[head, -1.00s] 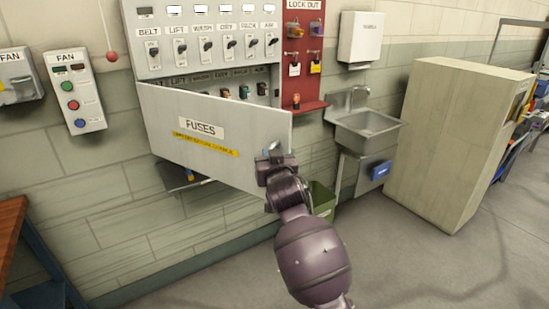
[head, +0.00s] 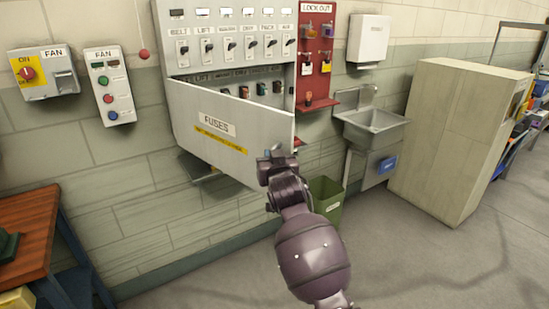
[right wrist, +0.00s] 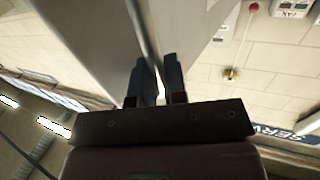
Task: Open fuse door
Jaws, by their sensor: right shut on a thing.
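The grey fuse door (head: 222,138), marked FUSES with a yellow strip, hangs on the lower part of the grey switch panel (head: 222,22). It stands partly open, hinged at the left, with its right edge swung out toward me. Behind it part of a row of fuses (head: 248,92) shows; the rest is hidden. My right gripper (head: 277,157) is at the door's lower right corner, shut on it. In the right wrist view the fingers (right wrist: 153,80) close on the door's edge, and its grey face (right wrist: 90,30) fills the upper left. My left gripper is not in view.
A red lockout board (head: 316,55) is right of the panel, with a sink (head: 372,122) and a beige cabinet (head: 450,135) beyond. A green bin (head: 328,205) stands below. A wooden-topped bench (head: 32,225) is at left. Floor between is clear.

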